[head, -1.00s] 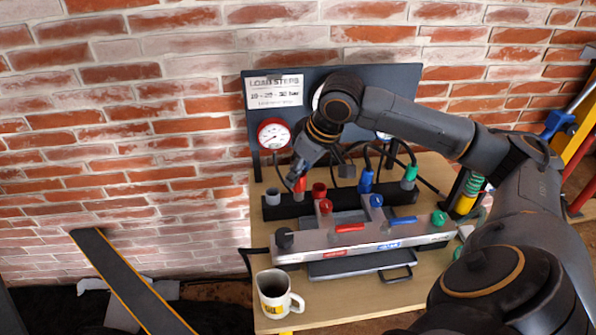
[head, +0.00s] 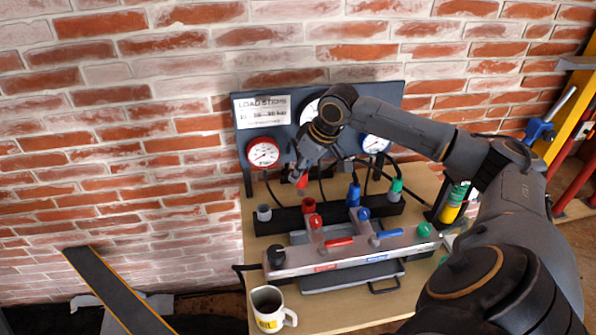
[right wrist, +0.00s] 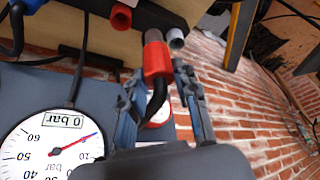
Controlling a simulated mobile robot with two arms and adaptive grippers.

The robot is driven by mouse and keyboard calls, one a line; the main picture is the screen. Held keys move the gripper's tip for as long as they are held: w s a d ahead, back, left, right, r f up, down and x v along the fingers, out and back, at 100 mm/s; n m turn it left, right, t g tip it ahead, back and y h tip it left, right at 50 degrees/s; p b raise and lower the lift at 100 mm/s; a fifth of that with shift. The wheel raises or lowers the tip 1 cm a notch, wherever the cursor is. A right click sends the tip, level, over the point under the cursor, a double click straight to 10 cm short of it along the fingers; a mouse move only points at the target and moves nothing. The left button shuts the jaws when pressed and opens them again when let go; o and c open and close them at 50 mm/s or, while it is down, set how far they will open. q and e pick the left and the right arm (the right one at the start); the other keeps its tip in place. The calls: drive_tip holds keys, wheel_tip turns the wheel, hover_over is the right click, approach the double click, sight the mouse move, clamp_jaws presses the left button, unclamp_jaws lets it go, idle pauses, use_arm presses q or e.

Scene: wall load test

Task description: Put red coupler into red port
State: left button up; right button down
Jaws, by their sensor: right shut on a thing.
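My right gripper (head: 297,172) is shut on the red coupler (head: 302,181) and holds it above the black rail. In the right wrist view, the fingers (right wrist: 162,92) sit either side of the red coupler (right wrist: 156,60), whose grey end points away and whose black hose runs back between them. The red port (head: 308,204) is an open red cup on the black rail, just below and slightly right of the coupler. It also shows in the right wrist view (right wrist: 121,17), left of the coupler's end. The coupler looks apart from it. My left gripper is not in view.
A grey cup (head: 264,213) stands left on the rail. Blue (head: 353,195) and green (head: 396,189) hose couplers stand to the right. A manifold (head: 340,252) with red and blue levers lies in front. A mug (head: 268,310) stands at the front left. Gauges (head: 263,152) hang behind.

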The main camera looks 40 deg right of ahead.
drive_tip(key=shift+w+d, duration=0.3)
drive_tip(key=shift+d, duration=0.3)
drive_tip(key=d+p, duration=0.1)
drive_tip(key=w+d+p, duration=0.1)
drive_tip(key=d, duration=0.1)
drive_tip(key=w+d+p, duration=0.1)
drive_tip(key=shift+w+d, duration=0.15)
drive_tip(key=shift+d, duration=0.2)
drive_tip(key=shift+f, duration=0.1)
wheel_tip(320, 180, down, 6)
drive_tip(key=shift+b, duration=0.35)
idle(0.8)
drive_tip(key=shift+f, duration=0.5)
